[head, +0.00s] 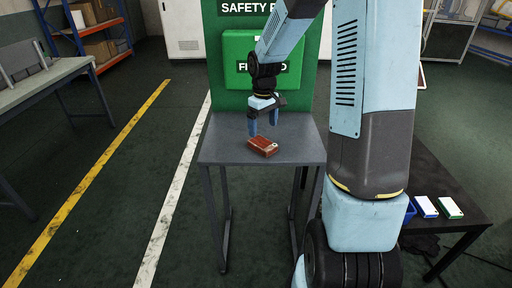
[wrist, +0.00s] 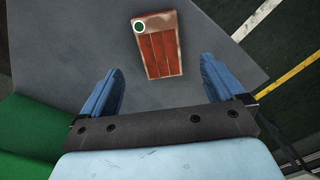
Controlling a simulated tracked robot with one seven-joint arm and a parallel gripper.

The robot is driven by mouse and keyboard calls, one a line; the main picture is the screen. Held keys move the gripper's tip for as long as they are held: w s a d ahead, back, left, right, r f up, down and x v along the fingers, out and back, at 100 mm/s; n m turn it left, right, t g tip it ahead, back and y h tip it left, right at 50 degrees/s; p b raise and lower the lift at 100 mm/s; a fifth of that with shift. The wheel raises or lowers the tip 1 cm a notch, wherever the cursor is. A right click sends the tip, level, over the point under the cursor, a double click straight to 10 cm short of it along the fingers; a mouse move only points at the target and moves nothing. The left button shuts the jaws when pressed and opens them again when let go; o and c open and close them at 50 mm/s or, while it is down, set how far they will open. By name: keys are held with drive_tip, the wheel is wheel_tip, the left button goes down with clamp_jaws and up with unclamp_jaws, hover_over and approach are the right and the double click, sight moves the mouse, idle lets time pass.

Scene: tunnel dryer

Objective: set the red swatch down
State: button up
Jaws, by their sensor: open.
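The red swatch (head: 263,146) is a small red block with pale worn edges. It lies flat on the grey table (head: 225,150), near the middle of its top. In the wrist view the swatch (wrist: 160,50) shows red panels and a white-ringed green dot at one corner. My gripper (head: 263,130) is just above and behind the swatch in the head view, pointing down. In the wrist view my gripper (wrist: 162,85) is open, its blue fingers apart with nothing between them. The swatch lies beyond the fingertips there, apart from both.
A green safety board (head: 232,60) stands behind the table. A grey bench (head: 40,85) stands at the left. The grey tabletop is otherwise clear.

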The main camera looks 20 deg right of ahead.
sight(262, 142)
drive_tip(key=shift+w+f, duration=0.15)
drive_tip(key=shift+f, duration=1.6)
drive_tip(key=shift+w+f, duration=0.1)
drive_tip(key=shift+f, duration=1.65)
drive_tip(key=c, duration=1.2)
drive_tip(key=shift+r, duration=0.15)
drive_tip(key=shift+c, duration=0.2)
